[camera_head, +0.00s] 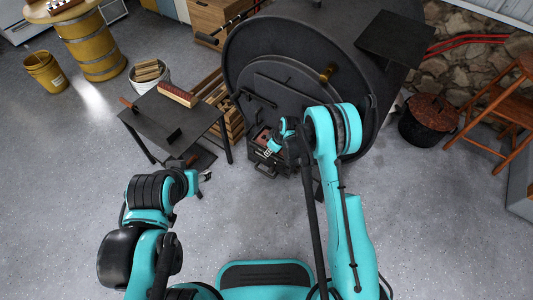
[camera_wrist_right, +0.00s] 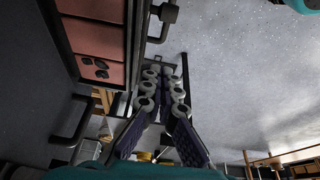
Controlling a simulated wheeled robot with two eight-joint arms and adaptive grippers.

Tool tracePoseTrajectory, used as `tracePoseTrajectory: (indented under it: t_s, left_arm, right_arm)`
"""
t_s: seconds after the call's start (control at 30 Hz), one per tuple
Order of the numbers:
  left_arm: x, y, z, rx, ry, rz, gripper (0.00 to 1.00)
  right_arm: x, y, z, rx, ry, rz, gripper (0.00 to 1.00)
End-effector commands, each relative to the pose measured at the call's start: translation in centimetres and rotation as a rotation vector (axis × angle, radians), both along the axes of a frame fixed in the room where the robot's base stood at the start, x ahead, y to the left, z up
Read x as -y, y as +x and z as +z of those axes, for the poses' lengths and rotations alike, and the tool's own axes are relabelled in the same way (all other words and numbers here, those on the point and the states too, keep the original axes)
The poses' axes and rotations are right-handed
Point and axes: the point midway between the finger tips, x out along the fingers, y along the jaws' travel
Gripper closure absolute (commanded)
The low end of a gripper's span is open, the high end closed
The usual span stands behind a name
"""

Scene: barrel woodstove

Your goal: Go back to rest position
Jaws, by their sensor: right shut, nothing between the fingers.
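My right arm reaches forward in the head view, with its gripper (camera_head: 268,147) low at the front of the black barrel stove (camera_head: 243,60). In the right wrist view the fingers of this gripper (camera_wrist_right: 163,88) come together with nothing between them. My left gripper (camera_head: 203,180) hangs over open floor in front of the small black table. It is small, and its jaw state is unclear.
A dark pot (camera_head: 430,120) and wooden stool (camera_head: 500,110) stand right. Front floor is clear.

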Motion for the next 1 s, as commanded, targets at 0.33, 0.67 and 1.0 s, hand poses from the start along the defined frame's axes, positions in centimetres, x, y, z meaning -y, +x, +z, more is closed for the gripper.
tracePoseTrajectory:
  t_s: [0.33, 0.67, 1.0]
  left_arm:
    - [0.0, 0.0, 0.2, 0.000, 0.000, 0.000, 0.52]
    - [0.0, 0.0, 0.2, 0.000, 0.000, 0.000, 0.52]
    - [0.0, 0.0, 0.2, 0.000, 0.000, 0.000, 0.52]
  right_arm:
    - [0.3, -0.1, 0.8, 0.001, 0.001, -0.002, 1.00]
    - [2.9, -1.1, 11.6, 0.029, -0.003, -0.165, 1.00]
    - [7.6, -8.0, 25.7, 0.093, 0.016, -0.443, 1.00]
